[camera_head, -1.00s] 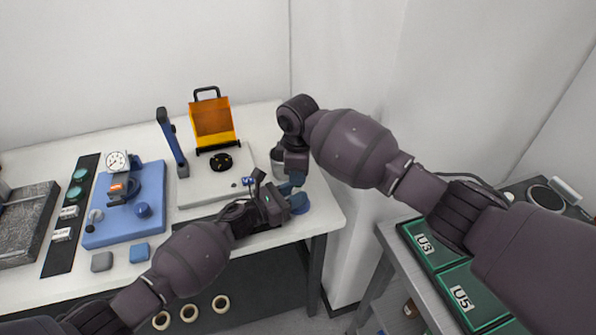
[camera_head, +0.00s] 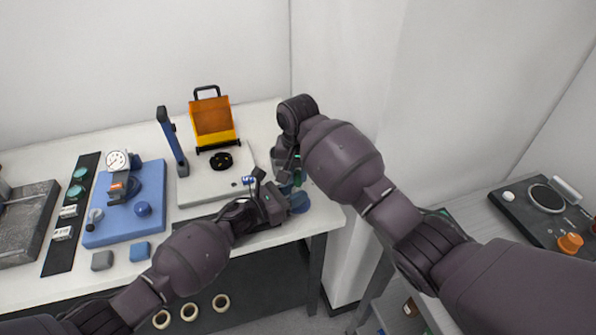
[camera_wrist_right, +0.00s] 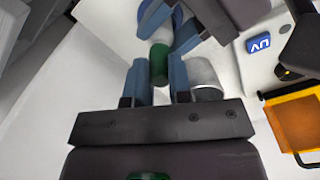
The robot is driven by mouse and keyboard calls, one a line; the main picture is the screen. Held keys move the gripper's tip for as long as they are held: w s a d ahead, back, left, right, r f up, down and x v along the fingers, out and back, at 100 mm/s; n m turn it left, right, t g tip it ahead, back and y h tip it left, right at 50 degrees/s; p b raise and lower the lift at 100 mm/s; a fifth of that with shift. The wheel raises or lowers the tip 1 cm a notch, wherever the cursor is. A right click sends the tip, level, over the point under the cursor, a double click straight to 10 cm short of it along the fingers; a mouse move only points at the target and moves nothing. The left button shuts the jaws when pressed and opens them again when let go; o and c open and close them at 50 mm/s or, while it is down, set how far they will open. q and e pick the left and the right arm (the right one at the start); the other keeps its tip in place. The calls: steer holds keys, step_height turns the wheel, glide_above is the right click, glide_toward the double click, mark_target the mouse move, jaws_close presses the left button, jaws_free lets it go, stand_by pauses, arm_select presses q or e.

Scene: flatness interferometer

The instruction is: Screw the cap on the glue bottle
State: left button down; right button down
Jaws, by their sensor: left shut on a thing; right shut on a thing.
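The green cap (camera_wrist_right: 159,62) sits between the blue fingers of my right gripper (camera_wrist_right: 158,72) in the right wrist view. A bit of green also shows in the head view (camera_head: 297,177). My right gripper is shut on the cap, just above my left gripper (camera_head: 287,199) at the table's right end. My left gripper is shut, with its blue fingers straight beyond the cap in the wrist view. The glue bottle between them is mostly hidden. I cannot tell whether the cap touches the bottle's neck or how its thread sits.
A grey cylinder (camera_wrist_right: 205,76) stands close beside my right fingers. A pale instrument base with an orange hood (camera_head: 212,122) is to the left, and a blue plate with a dial gauge (camera_head: 117,161) farther left. A dark panel with an orange knob (camera_head: 570,243) is at far right.

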steer(key=m, duration=0.5)
steer(key=shift+a, duration=0.15)
steer(key=m, duration=0.7)
steer(key=c, duration=1)
jaws_free()
steer(key=shift+c, duration=0.2)
steer(key=shift+r, duration=2.25)
